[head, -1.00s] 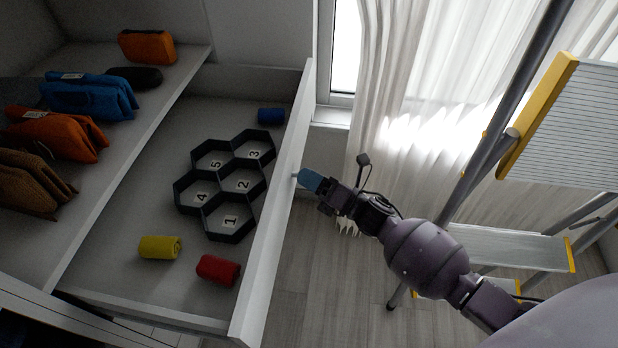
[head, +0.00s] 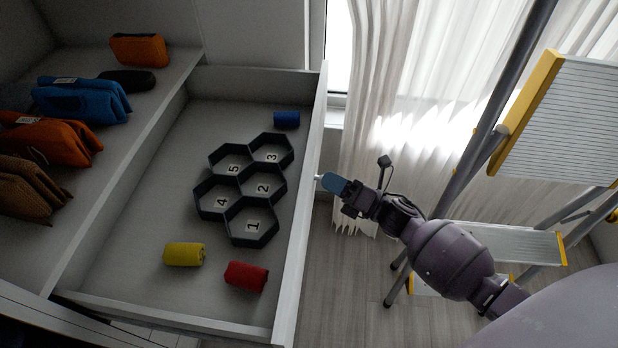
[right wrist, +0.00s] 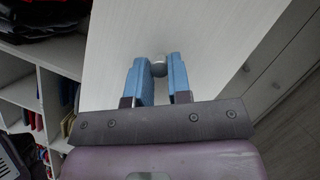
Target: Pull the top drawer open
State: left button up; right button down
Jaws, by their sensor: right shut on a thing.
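The top drawer (head: 302,215) stands pulled out of the white unit, its inside showing from above in the head view. My right gripper (head: 326,180) is at the outside of the drawer front, with its blue fingers closed at the small knob. In the right wrist view the two blue fingers (right wrist: 158,78) are on either side of the round grey knob (right wrist: 158,66), which sticks out from the pale drawer front (right wrist: 205,40). My left gripper is not in view.
The drawer holds a black hexagon tray (head: 241,188) with numbered cells, and blue (head: 286,119), yellow (head: 184,254) and red (head: 246,276) rolls. Several pouches (head: 82,100) lie on the shelf at left. A stepladder (head: 556,120) and a curtain (head: 400,100) stand at right.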

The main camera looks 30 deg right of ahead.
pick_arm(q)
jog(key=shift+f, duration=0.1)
pick_arm(e)
jog(key=s+d, duration=0.2)
jog(key=d, duration=0.1)
jog(key=c, duration=1.1)
grip_release()
jog(key=shift+o, duration=0.2)
pick_arm(q)
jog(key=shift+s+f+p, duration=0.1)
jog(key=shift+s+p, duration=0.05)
jog(key=shift+p, duration=0.2)
pick_arm(e)
jog(key=v, duration=0.7)
jog(key=shift+s+f, duration=0.15)
jog(key=shift+s, duration=0.05)
jog(key=shift+d, duration=0.1)
